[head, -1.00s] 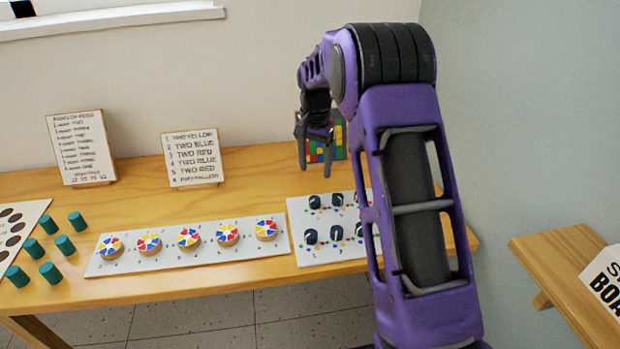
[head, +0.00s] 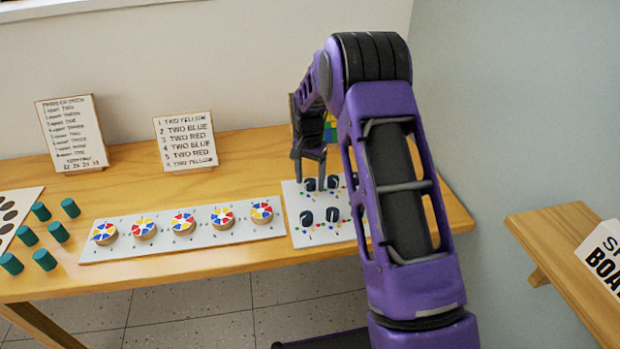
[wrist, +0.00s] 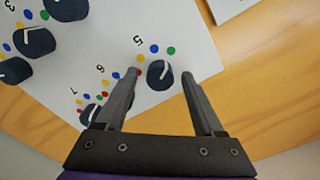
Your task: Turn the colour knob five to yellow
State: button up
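The board of colour knobs (wrist: 100,50) is white, with dark round knobs, printed numbers and coloured dots; it also shows in the head view (head: 290,210). Knob five (wrist: 160,75) is dark with a white pointer line, beside the printed 5. Yellow, blue and green dots lie around its far side, with a red one by the left finger. The pointer leans up and slightly right, roughly toward the green dot. My gripper (wrist: 160,73) is open, its fingers apart on either side of knob five. In the head view my gripper (head: 309,170) hangs over the board's back left.
Other knobs (wrist: 35,42) stand close on the left, one partly behind my left finger. A panel of colour wheels (head: 150,248), green pegs (head: 57,232) and two text cards (head: 185,142) stand left on the wooden table (head: 240,165).

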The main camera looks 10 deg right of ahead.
grip_shut()
jog(key=shift+n, duration=0.5)
jog(key=n, duration=0.2)
jog(key=shift+n, duration=0.4)
jog(key=n+p, duration=0.1)
jog(key=n, duration=0.3)
jog(key=shift+r+n, duration=0.1)
jog(key=shift+n, duration=0.2)
jog(key=n, duration=0.3)
jog(key=shift+n, duration=0.3)
jog(key=shift+n+p, duration=0.5)
jog(key=shift+n, duration=1.4)
